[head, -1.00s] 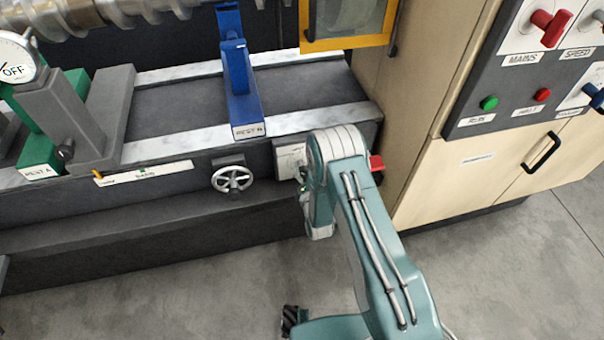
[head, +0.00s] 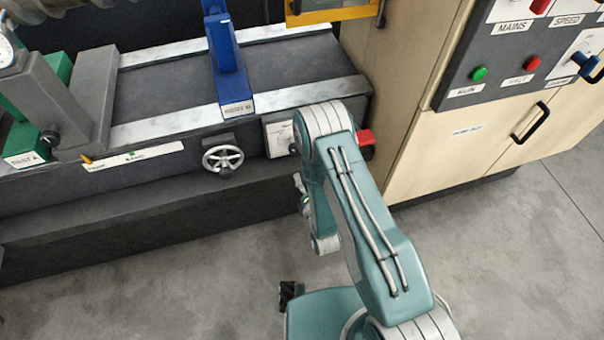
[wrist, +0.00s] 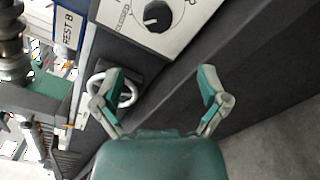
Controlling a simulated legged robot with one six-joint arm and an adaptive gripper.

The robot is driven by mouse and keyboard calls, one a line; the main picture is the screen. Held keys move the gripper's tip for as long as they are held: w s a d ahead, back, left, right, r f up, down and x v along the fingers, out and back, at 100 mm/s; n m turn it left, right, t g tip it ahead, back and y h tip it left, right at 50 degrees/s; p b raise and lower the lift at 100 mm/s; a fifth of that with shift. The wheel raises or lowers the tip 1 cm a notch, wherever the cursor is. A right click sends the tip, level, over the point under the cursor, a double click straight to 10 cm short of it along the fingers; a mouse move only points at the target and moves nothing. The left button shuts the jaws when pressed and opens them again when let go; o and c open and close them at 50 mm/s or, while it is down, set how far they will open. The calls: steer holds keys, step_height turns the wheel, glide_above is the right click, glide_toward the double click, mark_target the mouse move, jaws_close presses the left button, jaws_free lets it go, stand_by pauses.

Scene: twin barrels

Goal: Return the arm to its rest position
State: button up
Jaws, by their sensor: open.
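My arm, teal with grey joints, rises from the bottom of the head view and bends down in front of the machine bed. My gripper (wrist: 163,90) shows in the wrist view with its two fingers spread apart and nothing between them. In the head view the gripper's end is mostly hidden behind my arm. In the wrist view a white panel with a black knob (wrist: 157,16) lies beyond the fingers, and a silver handwheel (wrist: 126,92) shows behind the left finger.
The handwheel (head: 223,158) and a red handle (head: 366,137) are on the bed's front, close to my arm. A blue rest (head: 229,80) stands on the bed. A wooden cabinet (head: 411,130) with a control panel (head: 520,50) stands at right. Grey floor (head: 160,280) is clear in front.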

stand_by(0.4)
steer(key=w+d+r+m+g+h, duration=0.15)
steer(key=w+r+m, duration=0.3)
steer(key=r, duration=0.45)
steer(key=w+d+r+m+g+h, duration=0.1)
steer(key=w+d+r+m+g, duration=0.2)
steer(key=r+m, duration=0.45)
steer(key=s+d+r+m+g+h, duration=0.1)
steer(key=s+d+r+m, duration=0.15)
steer(key=r, duration=0.45)
steer(key=s+d+r+m+g, duration=0.1)
steer(key=s+r+m, duration=0.2)
steer(key=r, duration=0.4)
steer(key=s+d+r+m+g, duration=0.1)
steer(key=s+d+r+m, duration=0.1)
steer(key=s, duration=0.6)
steer(key=s+d+r+m+g+h, duration=0.1)
steer(key=s+r+m, duration=0.3)
steer(key=s, duration=0.4)
steer(key=s+d+r+m+g, duration=0.3)
steer(key=s+m, duration=0.1)
steer(key=s, duration=0.4)
steer(key=shift+s+m, duration=0.2)
steer(key=shift+m, duration=0.15)
